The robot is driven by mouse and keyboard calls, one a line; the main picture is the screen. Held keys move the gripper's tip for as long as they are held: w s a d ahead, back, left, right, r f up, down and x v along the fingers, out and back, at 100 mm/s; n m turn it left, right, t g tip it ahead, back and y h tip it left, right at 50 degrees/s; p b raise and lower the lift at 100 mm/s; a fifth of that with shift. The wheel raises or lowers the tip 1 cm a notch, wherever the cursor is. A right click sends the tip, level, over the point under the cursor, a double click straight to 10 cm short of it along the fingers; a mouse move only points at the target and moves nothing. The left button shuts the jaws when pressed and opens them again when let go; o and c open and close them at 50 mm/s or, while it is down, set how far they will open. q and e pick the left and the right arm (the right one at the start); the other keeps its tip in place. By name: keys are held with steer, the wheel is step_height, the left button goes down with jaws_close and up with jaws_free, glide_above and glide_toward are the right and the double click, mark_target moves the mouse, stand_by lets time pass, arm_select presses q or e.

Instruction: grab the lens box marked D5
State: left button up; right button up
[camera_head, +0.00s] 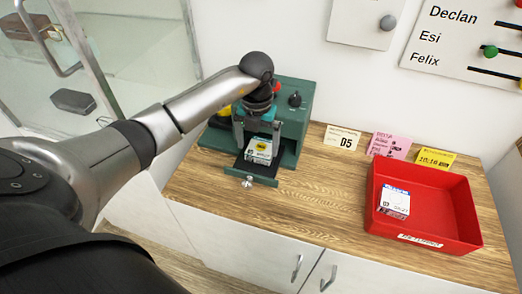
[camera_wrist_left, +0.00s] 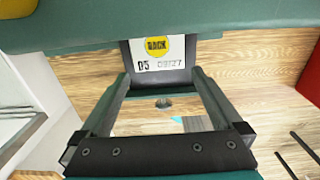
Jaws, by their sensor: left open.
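The lens box (camera_head: 259,151) is small and white with a round yellow label. It sits on the dark pulled-out tray of a green device (camera_head: 292,122). In the left wrist view the box (camera_wrist_left: 160,64) shows a yellow "BACK" label and print that looks like "D5 09/27". My left gripper (camera_head: 258,145) is open and points down at the box. Its fingers show to the left and right of the box; in the left wrist view (camera_wrist_left: 160,78) the box lies at or just past the fingertips. I cannot tell if they touch. My right gripper is not in view.
A red bin (camera_head: 463,212) on the right holds a white box with a blue label (camera_head: 394,202). Cards stand at the back: white "D5" (camera_head: 343,140), pink (camera_head: 390,145) and yellow (camera_head: 435,159). Bare wooden counter (camera_head: 320,205) lies between device and bin. A glass-doored cabinet is at left.

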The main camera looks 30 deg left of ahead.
mark_target(257, 156)
arm_select(q)
steer(key=f, duration=0.3)
steer(key=shift+s+f, duration=0.2)
steer(key=c, duration=1.1)
